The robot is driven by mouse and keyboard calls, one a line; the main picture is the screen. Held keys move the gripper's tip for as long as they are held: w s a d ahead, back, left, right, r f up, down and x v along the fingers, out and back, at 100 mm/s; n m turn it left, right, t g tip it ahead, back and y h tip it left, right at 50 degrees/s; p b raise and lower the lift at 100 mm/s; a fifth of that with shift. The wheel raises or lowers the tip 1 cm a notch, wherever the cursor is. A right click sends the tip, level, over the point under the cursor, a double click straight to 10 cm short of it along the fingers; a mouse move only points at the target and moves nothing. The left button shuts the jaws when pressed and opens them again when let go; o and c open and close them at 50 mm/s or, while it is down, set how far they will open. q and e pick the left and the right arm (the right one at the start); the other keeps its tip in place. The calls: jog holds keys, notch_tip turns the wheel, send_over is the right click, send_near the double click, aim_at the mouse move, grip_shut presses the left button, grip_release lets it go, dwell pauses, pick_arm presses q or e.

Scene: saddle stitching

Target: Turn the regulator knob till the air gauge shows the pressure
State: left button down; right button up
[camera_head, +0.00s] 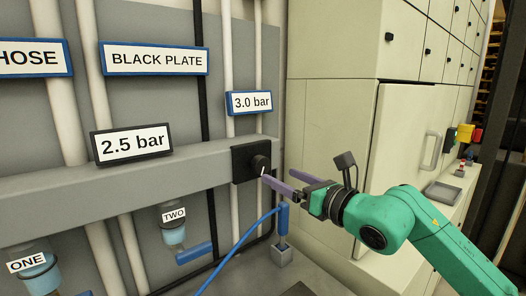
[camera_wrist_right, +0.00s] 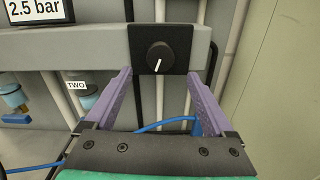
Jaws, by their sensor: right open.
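The regulator knob (camera_head: 260,164) is a round black knob on a square black plate on the grey rail. In the right wrist view the knob (camera_wrist_right: 159,57) has a white pointer line, tilted slightly from upright. A black-framed display (camera_head: 132,143) on the rail reads 2.5 bar. A blue-framed sign (camera_head: 250,102) above the knob reads 3.0 bar. My right gripper (camera_head: 278,176) is open and empty, in front of the knob and a little below it. In the right wrist view its purple fingers (camera_wrist_right: 160,75) stand apart on either side, short of the knob. My left gripper is not in view.
A blue hose (camera_head: 232,252) runs below the knob to a blue fitting (camera_head: 283,218). Cups labelled ONE (camera_head: 40,278) and TWO (camera_head: 174,236) hang under the rail. A BLACK PLATE sign (camera_head: 154,59) is above. A cream cabinet (camera_head: 330,130) stands at the right.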

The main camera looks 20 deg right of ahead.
aim_at(263, 168)
jog(key=p+x, duration=0.3)
jog(key=x, duration=0.5)
jog(key=shift+r, duration=0.1)
jog(key=shift+w, duration=0.25)
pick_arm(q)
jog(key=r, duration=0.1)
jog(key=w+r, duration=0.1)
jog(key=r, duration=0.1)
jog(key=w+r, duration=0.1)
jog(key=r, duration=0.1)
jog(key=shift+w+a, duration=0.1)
pick_arm(e)
jog(key=shift+f, duration=0.25)
jog(key=shift+c, duration=0.6)
jog(key=c, duration=1.2)
jog(key=m+b, duration=0.2)
jog(key=b, duration=0.1)
jog(key=shift+a+f+m, duration=0.15)
jog(key=shift+f+m, duration=0.1)
jog(key=shift+m, duration=0.05)
jog(key=shift+c, duration=0.2)
jog(key=shift+r+m, duration=0.2)
jog(key=shift+m, duration=0.2)
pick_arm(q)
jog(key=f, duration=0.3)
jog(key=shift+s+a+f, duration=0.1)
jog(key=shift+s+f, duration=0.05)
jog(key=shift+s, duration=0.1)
pick_arm(e)
jog(key=shift+r, duration=0.1)
